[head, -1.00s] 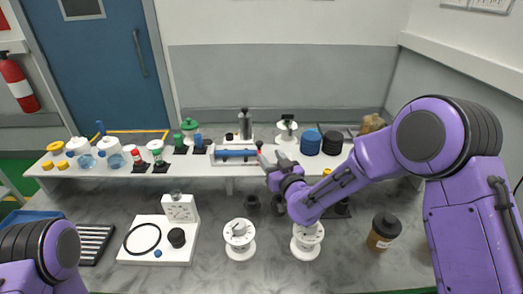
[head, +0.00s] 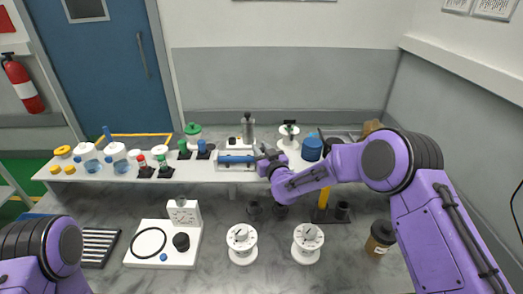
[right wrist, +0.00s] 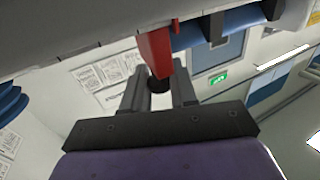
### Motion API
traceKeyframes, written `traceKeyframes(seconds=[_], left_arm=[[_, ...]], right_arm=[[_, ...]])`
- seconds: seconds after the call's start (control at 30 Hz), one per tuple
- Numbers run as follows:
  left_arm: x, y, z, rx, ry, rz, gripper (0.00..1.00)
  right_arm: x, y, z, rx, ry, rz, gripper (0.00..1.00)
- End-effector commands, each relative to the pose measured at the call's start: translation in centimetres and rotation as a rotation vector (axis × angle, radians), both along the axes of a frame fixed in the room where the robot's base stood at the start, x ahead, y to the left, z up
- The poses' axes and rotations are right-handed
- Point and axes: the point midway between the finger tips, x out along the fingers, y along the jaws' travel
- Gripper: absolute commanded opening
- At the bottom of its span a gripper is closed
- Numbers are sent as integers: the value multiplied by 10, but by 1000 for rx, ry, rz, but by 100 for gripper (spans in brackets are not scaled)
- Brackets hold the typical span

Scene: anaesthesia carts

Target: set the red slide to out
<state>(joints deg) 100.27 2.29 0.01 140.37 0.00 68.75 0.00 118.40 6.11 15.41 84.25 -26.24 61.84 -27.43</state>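The red slide (right wrist: 154,48) shows in the right wrist view as a flat red bar that hangs down between my right gripper's fingertips (right wrist: 159,72). Both fingers lie close against its sides, with no clear gap. In the head view my right gripper (head: 263,161) is at the right end of a white unit with a blue cylinder (head: 237,159) on the shelf, and it hides the slide there. A dark round end shows below the red bar in the wrist view. My left gripper is out of view; only part of my left arm shows.
The white shelf (head: 205,172) is crowded: bottles and caps stand left of the unit, and a white spool (head: 287,137) and blue discs (head: 312,148) stand right. On the lower counter are two white dials (head: 242,243) (head: 308,243), a white panel (head: 150,254) and a brown jar (head: 380,238).

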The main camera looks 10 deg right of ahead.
Motion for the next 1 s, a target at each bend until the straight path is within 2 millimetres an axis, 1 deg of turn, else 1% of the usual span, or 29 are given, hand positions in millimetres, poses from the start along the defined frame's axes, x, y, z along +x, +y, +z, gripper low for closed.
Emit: traceKeyframes(seconds=[0.1, 0.17, 0.33, 0.4, 0.47, 0.57, 0.8, 0.83, 0.87, 0.9, 1.0], left_arm=[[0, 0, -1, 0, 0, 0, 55], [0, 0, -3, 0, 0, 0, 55], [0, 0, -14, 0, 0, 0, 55], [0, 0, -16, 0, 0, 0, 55], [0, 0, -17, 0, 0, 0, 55], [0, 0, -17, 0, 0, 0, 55], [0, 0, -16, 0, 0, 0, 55], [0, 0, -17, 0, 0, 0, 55], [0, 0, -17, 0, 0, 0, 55], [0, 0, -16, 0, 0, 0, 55], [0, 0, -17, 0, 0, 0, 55]], right_arm=[[0, -2, 0, 0, 0, -1, 0], [-1, -8, 0, -2, -2, -1, 0], [-8, -41, -2, -2, -2, -3, 0], [-11, -52, -1, -2, -2, -2, 0], [-12, -59, -1, -1, -2, -2, 0], [-14, -64, 1, 0, -2, -2, 0], [-14, -66, 1, 0, -2, -6, 0], [-14, -66, 1, 0, -1, -6, 37], [-14, -66, 1, 0, -1, -6, 46], [-14, -66, 1, 0, -1, -5, 48], [-14, -64, 1, 0, -1, -3, 48]])
